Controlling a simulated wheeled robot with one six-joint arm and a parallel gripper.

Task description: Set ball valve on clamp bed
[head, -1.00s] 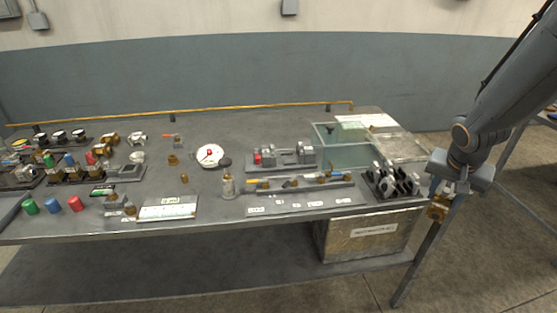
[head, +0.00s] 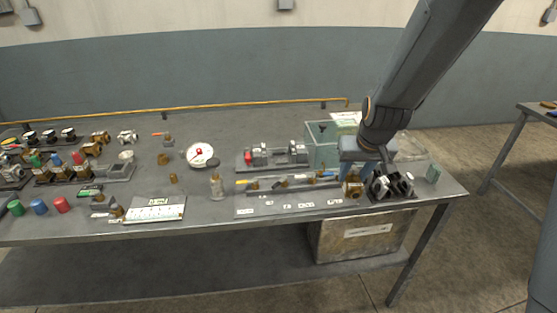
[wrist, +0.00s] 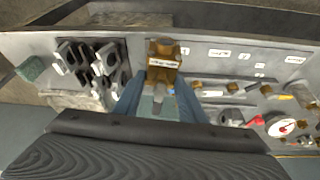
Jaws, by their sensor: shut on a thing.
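My gripper (head: 354,177) is shut on a small brass ball valve (head: 352,188), which hangs above the front right part of the bench. In the wrist view the valve (wrist: 163,55) sits between the two blue-grey fingers and carries a white label whose text I cannot read. A grey fixture with upright blocks and a red part, which looks like the clamp bed (head: 275,156), stands to the left of my gripper and farther back. It appears empty between its blocks. The valve is apart from it.
A black rack with pale-edged slots (head: 390,187) is just right of the valve. A rail of several small fittings (head: 292,184) lies to its left. A glass bin (head: 322,143) stands behind, partly hidden by my arm. A white dial (head: 200,154) is farther left.

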